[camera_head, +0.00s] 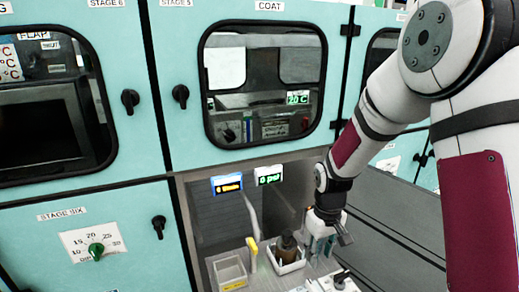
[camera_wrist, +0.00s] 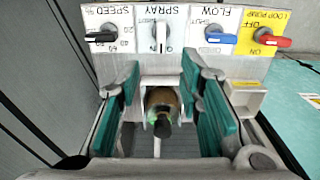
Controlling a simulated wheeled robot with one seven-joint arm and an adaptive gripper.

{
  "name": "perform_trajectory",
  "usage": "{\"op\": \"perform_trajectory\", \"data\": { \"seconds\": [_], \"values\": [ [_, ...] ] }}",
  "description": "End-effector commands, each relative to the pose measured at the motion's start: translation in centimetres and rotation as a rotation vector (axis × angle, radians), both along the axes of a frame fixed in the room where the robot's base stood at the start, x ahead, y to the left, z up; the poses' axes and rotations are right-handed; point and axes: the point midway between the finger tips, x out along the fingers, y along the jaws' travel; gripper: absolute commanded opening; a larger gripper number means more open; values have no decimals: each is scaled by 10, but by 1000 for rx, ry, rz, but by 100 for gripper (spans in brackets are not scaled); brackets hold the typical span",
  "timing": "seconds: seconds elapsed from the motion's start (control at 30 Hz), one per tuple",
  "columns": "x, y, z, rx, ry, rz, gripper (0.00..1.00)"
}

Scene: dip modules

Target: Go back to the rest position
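My gripper (camera_head: 338,232) hangs from my arm at the right of the head view, over the work ledge in the open bay. In the wrist view my gripper (camera_wrist: 161,88) shows two teal finger pads wide apart, with nothing held between them. A brown bottle (camera_head: 288,242) with a dark top stands in a white holder (camera_head: 290,267), left of my gripper. In the wrist view the bottle (camera_wrist: 162,101) shows in the gap between the fingers, with clear space on both sides. The gripper's height above the ledge is hard to tell.
A control panel (camera_wrist: 180,65) with SPEED, SPRAY, FLOW and LOOP PUMP knobs lies close by in the wrist view. A clear tray (camera_head: 230,270) and a yellow-topped handle (camera_head: 252,246) stand left of the bottle. Teal cabinet doors (camera_head: 165,110) surround the bay.

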Motion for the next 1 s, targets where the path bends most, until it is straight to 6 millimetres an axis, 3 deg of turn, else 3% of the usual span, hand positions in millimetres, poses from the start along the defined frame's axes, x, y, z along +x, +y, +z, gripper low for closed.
{"op": "perform_trajectory", "data": {
  "seconds": [0.2,0.5,0.7,1.0],
  "values": [
    [-27,-4,80,-22,-75,-53,33],
    [-91,-7,167,-26,-172,-143,33],
    [-142,-7,206,-10,-238,-203,33],
    [-218,-4,234,35,-325,-280,33]
  ]
}}
